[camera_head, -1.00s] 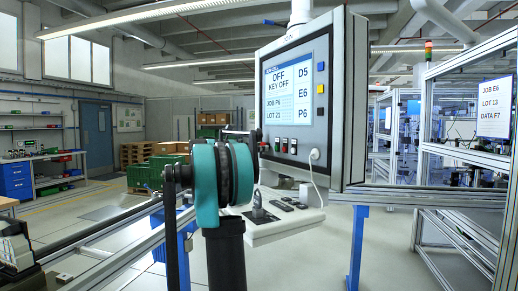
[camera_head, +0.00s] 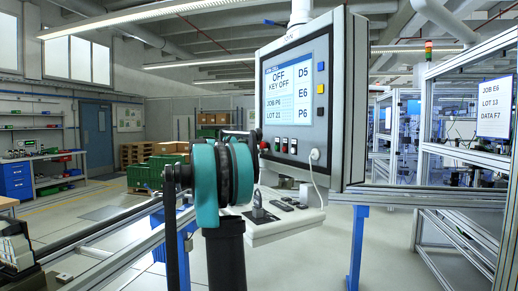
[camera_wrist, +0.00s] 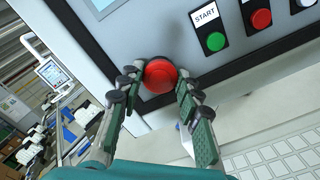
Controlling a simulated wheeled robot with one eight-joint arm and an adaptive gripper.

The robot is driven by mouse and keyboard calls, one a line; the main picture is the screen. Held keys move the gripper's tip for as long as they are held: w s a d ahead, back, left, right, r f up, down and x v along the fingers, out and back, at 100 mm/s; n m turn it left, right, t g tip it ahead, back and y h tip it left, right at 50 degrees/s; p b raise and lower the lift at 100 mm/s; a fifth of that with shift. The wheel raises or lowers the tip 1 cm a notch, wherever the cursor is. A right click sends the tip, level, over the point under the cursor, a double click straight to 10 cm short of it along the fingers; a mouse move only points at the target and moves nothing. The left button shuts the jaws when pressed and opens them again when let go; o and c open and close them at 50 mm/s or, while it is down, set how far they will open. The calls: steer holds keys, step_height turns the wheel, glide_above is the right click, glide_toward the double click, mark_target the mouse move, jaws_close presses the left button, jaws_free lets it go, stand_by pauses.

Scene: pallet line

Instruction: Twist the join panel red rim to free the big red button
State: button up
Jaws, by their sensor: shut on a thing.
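The big red button (camera_wrist: 160,74) shows in the wrist view on the grey face of the join panel (camera_wrist: 150,30), low on its left part. Its red rim (camera_wrist: 157,86) shows around it. My gripper (camera_wrist: 158,80) has one finger on each side of the button, shut on the red rim. In the head view the panel (camera_head: 345,110) is upright, with a lit screen (camera_head: 286,88) reading OFF, KEY OFF.
A green button marked START (camera_wrist: 215,41) and another red button (camera_wrist: 261,19) sit right of the gripper. A shelf with a keypad (camera_head: 285,226) juts out below the panel. A metal rail (camera_head: 120,240) runs at the left.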

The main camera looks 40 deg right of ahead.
steer(key=shift+m, duration=0.5)
steer(key=o, duration=1.2)
steer(key=a, duration=0.8)
steer(key=w+a, duration=0.1)
steer(key=a, duration=0.3)
steer(key=shift+w, duration=0.1)
